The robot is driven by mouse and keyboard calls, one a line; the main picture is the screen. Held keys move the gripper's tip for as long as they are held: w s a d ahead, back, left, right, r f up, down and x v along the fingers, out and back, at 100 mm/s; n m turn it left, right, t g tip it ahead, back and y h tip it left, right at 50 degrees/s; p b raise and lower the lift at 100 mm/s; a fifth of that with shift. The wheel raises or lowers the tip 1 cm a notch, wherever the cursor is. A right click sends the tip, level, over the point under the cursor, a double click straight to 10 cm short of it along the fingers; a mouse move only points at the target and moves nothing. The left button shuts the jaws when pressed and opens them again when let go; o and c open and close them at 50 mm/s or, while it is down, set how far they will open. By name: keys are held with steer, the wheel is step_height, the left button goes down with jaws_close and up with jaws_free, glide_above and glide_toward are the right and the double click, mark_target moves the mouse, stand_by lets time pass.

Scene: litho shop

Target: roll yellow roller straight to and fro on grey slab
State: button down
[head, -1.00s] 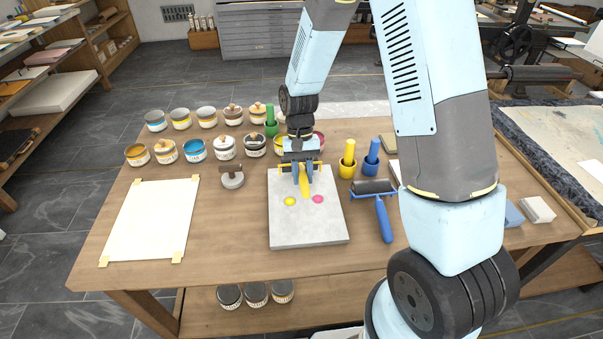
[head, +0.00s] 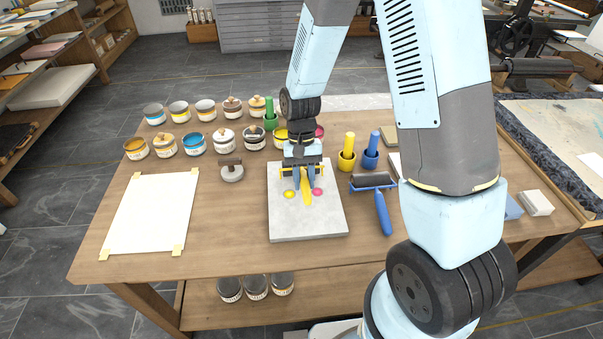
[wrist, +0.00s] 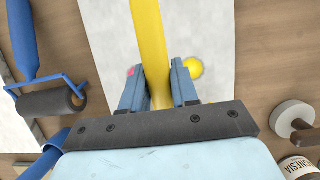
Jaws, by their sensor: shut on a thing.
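The grey slab (head: 297,226) lies on the wooden table in the head view, and part of it shows in the wrist view (wrist: 112,30). My gripper (head: 304,184) is over the slab's middle, shut on the yellow roller's handle (wrist: 149,45). The yellow roller (head: 306,196) has its handle pointing to the near side and its frame at the slab's far part. Its drum is mostly hidden by my gripper, so I cannot tell if it touches the slab. A yellow ink spot (head: 289,194) and a pink ink spot (head: 318,191) lie on either side of the handle.
A blue-handled roller (head: 383,212) lies right of the slab. Yellow (head: 347,160) and blue (head: 371,158) cups with upright handles stand behind it. A taped white sheet (head: 152,214) lies left. A round grey knobbed weight (head: 232,175) stands close left, with several ink tins (head: 194,145) behind.

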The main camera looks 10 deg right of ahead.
mark_target(302, 169)
steer(key=shift+s, duration=5.9)
steer(key=shift+w, duration=0.1)
steer(key=shift+w+f, duration=0.1)
steer(key=shift+w, duration=7.7)
steer(key=shift+r, duration=1.5)
